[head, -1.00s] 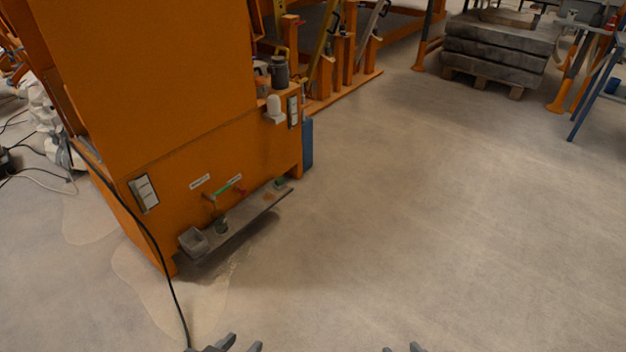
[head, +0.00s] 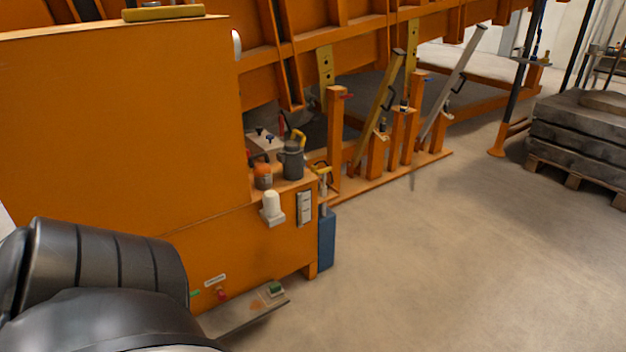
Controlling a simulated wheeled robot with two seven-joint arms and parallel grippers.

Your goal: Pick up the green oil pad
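A small dark green block (head: 275,289), which looks like the green oil pad, lies on the right end of a low grey metal shelf (head: 235,314) at the foot of the orange cabinet. A brownish-orange patch shows beside it on the shelf. My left arm fills the lower left and hides the shelf's left part. Neither of my grippers is in view, so I cannot see whether they are open or shut.
The orange cabinet (head: 120,120) carries a dark grey canister (head: 292,160), an orange pot (head: 262,177) and a white fitting (head: 272,208). A blue container (head: 327,240) stands at its right side. Stacked slabs (head: 580,140) are at the far right. The floor right of the cabinet is clear.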

